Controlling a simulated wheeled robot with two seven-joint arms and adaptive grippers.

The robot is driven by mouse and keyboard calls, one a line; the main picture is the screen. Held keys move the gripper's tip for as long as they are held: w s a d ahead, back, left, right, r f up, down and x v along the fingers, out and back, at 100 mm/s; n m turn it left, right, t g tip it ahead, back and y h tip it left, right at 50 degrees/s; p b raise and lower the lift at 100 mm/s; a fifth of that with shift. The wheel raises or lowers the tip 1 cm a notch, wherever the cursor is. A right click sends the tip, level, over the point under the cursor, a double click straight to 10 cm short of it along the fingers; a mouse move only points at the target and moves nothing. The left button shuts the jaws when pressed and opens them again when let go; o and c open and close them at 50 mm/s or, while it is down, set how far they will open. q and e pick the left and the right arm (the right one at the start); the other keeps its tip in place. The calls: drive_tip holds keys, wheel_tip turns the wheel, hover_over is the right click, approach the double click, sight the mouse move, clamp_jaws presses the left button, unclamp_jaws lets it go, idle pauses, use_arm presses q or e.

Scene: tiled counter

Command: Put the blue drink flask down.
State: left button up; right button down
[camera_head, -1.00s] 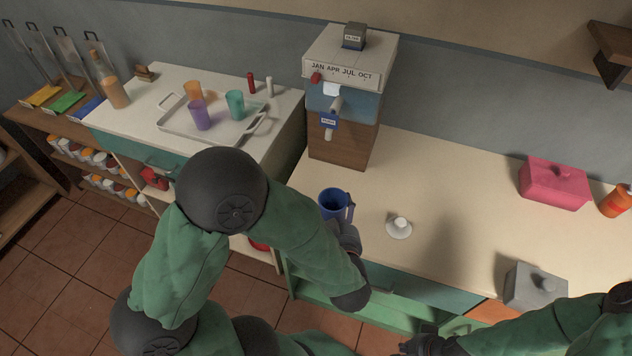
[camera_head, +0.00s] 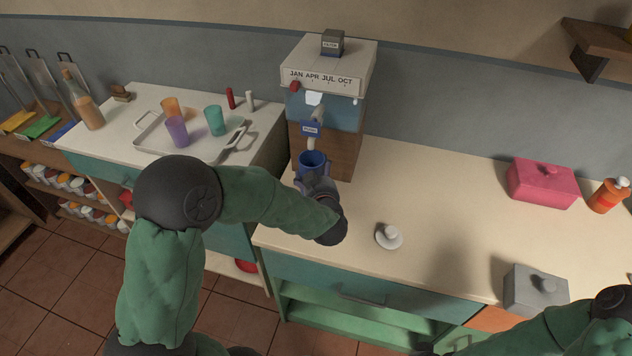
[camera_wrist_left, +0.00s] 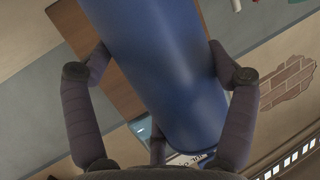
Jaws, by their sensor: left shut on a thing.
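The blue drink flask (camera_head: 311,160) is in my left gripper (camera_head: 318,182), in front of the dispenser and close below its spout. Its open top faces up in the head view. In the left wrist view the flask (camera_wrist_left: 170,70) fills the space between the fingers of the left gripper (camera_wrist_left: 160,75), which are shut around it. The flask's base is hidden by the gripper in the head view, so I cannot tell whether it touches the counter. Only a dark bit of my right gripper (camera_head: 424,350) shows at the bottom edge; its fingers cannot be made out.
The dispenser (camera_head: 328,115) with its month labels stands against the wall. A white lid with a knob (camera_head: 389,236), a grey box (camera_head: 534,291), a pink box (camera_head: 541,183) and an orange bottle (camera_head: 608,196) are on the counter (camera_head: 440,200). A tray (camera_head: 150,140) with cups is at the left.

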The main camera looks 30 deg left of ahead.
use_arm(q)
drive_tip(key=f, duration=0.1)
drive_tip(key=f+b, duration=0.2)
drive_tip(key=shift+w+a, duration=0.35)
drive_tip(key=shift+w, duration=0.05)
drive_tip(key=shift+f, duration=0.25)
drive_tip(key=shift+f+b, duration=0.2)
drive_tip(key=shift+b, duration=0.1)
drive_tip(key=o, duration=1.1)
